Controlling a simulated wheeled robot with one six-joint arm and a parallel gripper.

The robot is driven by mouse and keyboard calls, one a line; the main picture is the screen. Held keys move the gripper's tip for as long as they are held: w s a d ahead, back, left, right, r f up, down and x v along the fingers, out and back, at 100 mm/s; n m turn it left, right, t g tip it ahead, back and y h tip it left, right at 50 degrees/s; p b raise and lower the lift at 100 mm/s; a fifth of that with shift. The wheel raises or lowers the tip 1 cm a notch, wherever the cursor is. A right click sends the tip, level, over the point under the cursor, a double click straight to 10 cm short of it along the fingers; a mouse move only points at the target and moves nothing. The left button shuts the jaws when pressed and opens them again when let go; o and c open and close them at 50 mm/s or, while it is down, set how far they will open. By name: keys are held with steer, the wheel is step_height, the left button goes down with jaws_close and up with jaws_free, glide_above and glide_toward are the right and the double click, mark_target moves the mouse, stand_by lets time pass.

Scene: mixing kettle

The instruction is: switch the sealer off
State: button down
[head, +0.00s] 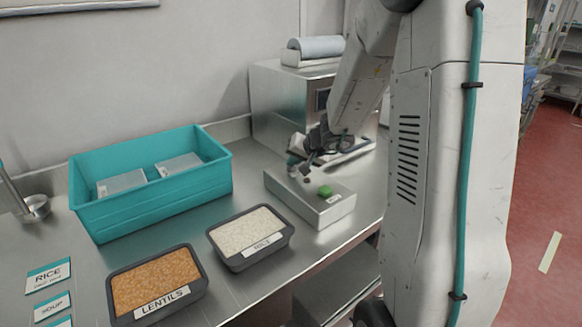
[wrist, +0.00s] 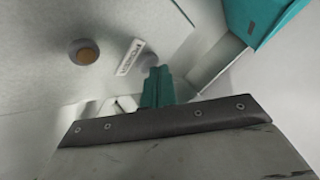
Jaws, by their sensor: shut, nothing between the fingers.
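The sealer looks to be the large steel machine (head: 285,105) at the back of the counter, with a roll on top; much of it is behind my arm. A low metal box (head: 322,212) stands in front of it, with a green button (head: 325,191) and a small label on its top. My gripper (head: 296,169) is shut and empty above the far left part of this box. In the wrist view, my teal fingertips (wrist: 157,84) are together beside a label (wrist: 131,57). I cannot tell whether the fingertips touch the surface.
A teal bin (head: 150,205) with pale packs inside stands at the left. Trays of rice (head: 250,235) and lentils (head: 155,282) stand in front of it. Label cards (head: 48,275) and a ladle (head: 35,207) are at the far left. Bare counter shows between bin and box.

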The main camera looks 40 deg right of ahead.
mark_target(294, 169)
steer(key=shift+r, duration=0.9)
steer(key=shift+r, duration=0.1)
steer(key=shift+r, duration=2.4)
